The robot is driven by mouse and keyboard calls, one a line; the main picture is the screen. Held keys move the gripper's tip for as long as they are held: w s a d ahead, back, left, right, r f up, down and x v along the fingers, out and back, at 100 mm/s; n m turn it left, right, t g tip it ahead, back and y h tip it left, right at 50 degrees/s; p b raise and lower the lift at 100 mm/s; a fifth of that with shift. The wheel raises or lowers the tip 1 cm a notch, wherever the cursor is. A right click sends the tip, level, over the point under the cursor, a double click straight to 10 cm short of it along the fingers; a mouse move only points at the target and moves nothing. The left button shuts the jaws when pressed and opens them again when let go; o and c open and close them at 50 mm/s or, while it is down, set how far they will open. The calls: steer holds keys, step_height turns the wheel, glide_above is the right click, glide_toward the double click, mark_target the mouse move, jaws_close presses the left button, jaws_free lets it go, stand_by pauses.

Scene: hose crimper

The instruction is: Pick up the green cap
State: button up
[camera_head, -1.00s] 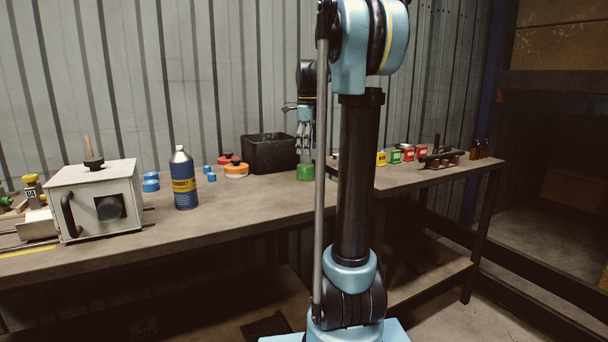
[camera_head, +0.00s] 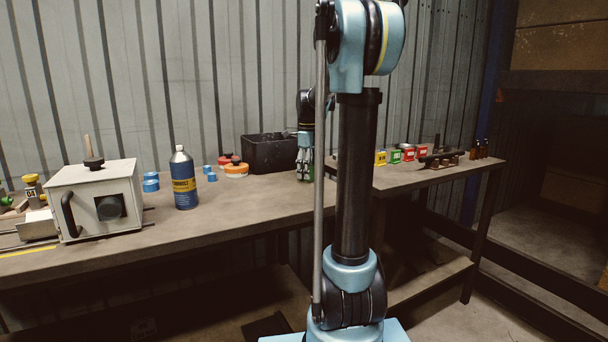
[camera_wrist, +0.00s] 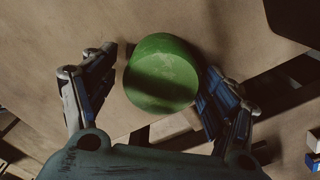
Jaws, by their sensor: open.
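The green cap (camera_wrist: 162,74) sits on the workbench and shows large in the wrist view, between the two fingers of my gripper (camera_wrist: 150,90). The right finger is close against its side or touching it; I cannot tell which. A gap shows between the left finger and the cap. In the head view my gripper (camera_head: 305,165) points down over the cap's place on the bench, right of the black bin. There the fingers hide most of the cap. My gripper is open.
The black bin (camera_head: 270,153) stands just left of my gripper. Red and orange containers (camera_head: 236,170), small blue caps (camera_head: 151,182) and a blue bottle (camera_head: 184,180) stand further left. The workbench (camera_head: 250,196) is clear in front.

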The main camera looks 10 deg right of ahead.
steer(key=c, duration=0.9)
step_height(320, 180, up, 10)
steer(key=shift+f, duration=0.15)
steer(key=shift+s+r, duration=0.1)
steer(key=shift+r, duration=0.1)
